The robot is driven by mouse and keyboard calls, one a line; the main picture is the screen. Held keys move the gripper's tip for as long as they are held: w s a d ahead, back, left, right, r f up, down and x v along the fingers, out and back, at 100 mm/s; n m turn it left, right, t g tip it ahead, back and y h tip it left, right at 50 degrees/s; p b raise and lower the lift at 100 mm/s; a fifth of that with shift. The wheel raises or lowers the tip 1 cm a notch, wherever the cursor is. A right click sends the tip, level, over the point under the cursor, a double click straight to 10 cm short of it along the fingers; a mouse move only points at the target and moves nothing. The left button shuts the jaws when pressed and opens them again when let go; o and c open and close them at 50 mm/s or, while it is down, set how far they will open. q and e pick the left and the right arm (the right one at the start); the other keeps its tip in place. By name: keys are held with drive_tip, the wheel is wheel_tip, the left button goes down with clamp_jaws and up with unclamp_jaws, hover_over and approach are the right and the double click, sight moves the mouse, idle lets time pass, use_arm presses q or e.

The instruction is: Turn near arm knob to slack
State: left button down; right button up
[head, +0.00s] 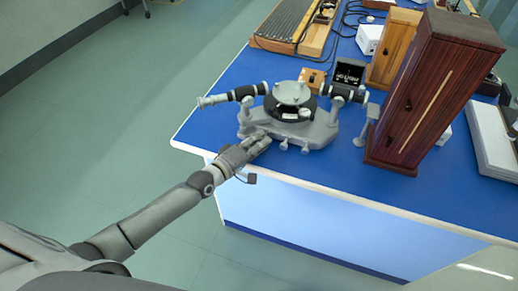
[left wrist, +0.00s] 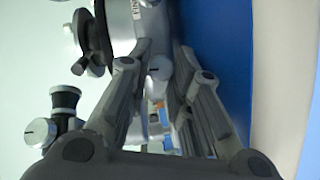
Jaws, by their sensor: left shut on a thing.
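The grey spectrometer (head: 318,130) stands near the front left corner of the blue bench, with a round black and grey table on top. One tube (head: 230,96) points left and another (head: 345,92) points right. My left gripper (head: 258,142) is at the front left of its base and hides what it holds in the head view. In the left wrist view, my gripper's fingers (left wrist: 161,60) are shut on a small grey knob (left wrist: 159,68) between their tips. Other small knobs (head: 283,145) show along the base's front. My right gripper is not in view.
The blue bench (head: 210,115) has bare room left of the spectrometer. A tall dark wooden cabinet (head: 430,95) stands to its right. A small wooden box (head: 312,78) and a black sign (head: 349,73) are behind it. A wooden instrument (head: 285,22) lies farther back.

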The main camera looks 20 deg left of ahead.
use_arm(q)
drive_tip(key=shift+f+n+b, duration=0.15)
drive_tip(key=shift+n+b, duration=0.25)
drive_tip(key=shift+b, duration=0.15)
drive_tip(key=shift+h, duration=0.3)
drive_tip(key=c, duration=1.3)
unclamp_jaws()
drive_tip(key=shift+s, duration=0.1)
drive_tip(key=shift+s+a, duration=0.25)
drive_tip(key=shift+s, duration=0.2)
drive_tip(key=v, duration=0.5)
drive_tip(key=shift+s, duration=0.2)
drive_tip(key=shift+s+a+r, duration=0.3)
drive_tip(key=shift+s+a, duration=0.05)
drive_tip(key=shift+s, duration=0.35)
